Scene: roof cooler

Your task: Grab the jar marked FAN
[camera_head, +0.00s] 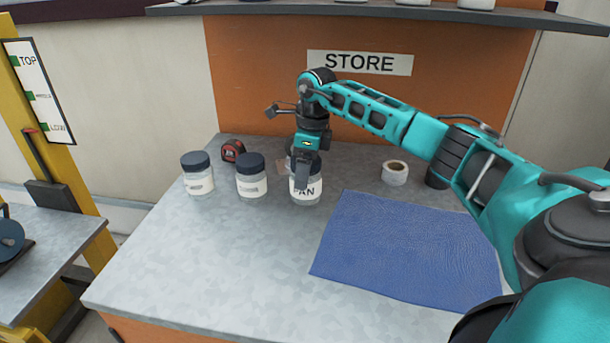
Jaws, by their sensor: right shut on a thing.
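The jar marked FAN (308,193) is near the back middle of the metal counter, a clear jar with a white label. The label's first letter is partly covered by a finger; "AN" reads plainly. My right gripper (303,178) reaches down from above and is shut on this jar, hiding most of its top. The jar looks upright; I cannot tell if its base touches the counter. Two similar jars with dark lids stand to its left, a nearer one (252,186) and a farther one (198,185); their labels are too small to read. My left gripper is not in view.
A blue mat (405,255) lies bare on the counter (205,260) at right. A white tape roll (395,174) sits behind it. A red tape measure (232,151) lies at the back left. A shelf (270,9) hangs above the STORE sign (360,63). The counter's front left is clear.

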